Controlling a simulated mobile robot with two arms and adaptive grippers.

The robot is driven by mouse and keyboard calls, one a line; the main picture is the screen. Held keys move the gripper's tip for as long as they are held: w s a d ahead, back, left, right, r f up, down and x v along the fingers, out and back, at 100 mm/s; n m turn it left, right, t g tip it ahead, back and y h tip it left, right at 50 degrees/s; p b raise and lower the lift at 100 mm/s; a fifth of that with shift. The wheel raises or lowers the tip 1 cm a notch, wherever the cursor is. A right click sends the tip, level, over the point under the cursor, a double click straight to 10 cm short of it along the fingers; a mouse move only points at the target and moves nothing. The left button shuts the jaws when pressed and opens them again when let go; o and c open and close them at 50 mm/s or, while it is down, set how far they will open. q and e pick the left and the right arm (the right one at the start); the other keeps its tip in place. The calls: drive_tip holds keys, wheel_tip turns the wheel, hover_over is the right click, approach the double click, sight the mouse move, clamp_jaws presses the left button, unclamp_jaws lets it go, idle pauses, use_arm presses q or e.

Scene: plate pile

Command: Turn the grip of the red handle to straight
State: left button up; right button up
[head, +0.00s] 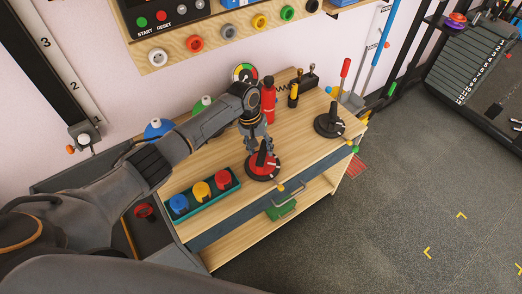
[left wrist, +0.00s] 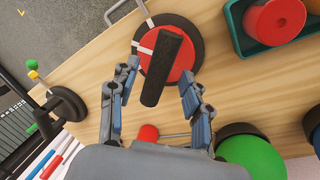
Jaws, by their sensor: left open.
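The red handle is a red disc (head: 256,172) in a dark ring with an upright black grip (head: 262,157), on the wooden bench near its front edge. In the left wrist view, the red disc (left wrist: 184,62) has white marks on its ring, and the black grip (left wrist: 162,68) leans slightly off the picture's vertical. My left gripper (head: 258,150) is open just above the handle. In the left wrist view its fingers (left wrist: 160,82) stand on both sides of the black grip, apparently without touching it. My right gripper is not in view.
A teal tray (head: 207,207) with blue, yellow and red knobs lies left of the handle. A dark round base with a red-tipped lever (head: 344,72) stands right. A red bottle-like object (head: 268,103) is behind my gripper. The bench (head: 300,160) is clear between handle and lever.

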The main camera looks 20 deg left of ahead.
use_arm(q)
drive_tip(key=shift+d+f, duration=0.15)
drive_tip(key=shift+f, duration=0.6)
clamp_jaws()
drive_tip(key=shift+m, duration=0.3)
drive_tip(key=m, duration=0.3)
drive_tip(key=shift+w+m+g+b, duration=0.15)
drive_tip(key=shift+m+g+b, duration=0.15)
drive_tip(key=shift+g, duration=0.1)
drive_tip(key=m+b, duration=0.1)
drive_tip(key=m, duration=0.3)
drive_tip(key=shift+w+m+g, duration=0.1)
drive_tip(key=shift+m+g, duration=0.2)
drive_tip(key=shift+g, duration=0.1)
drive_tip(key=shift+r+y, duration=0.1)
drive_tip(key=shift+y, duration=0.2)
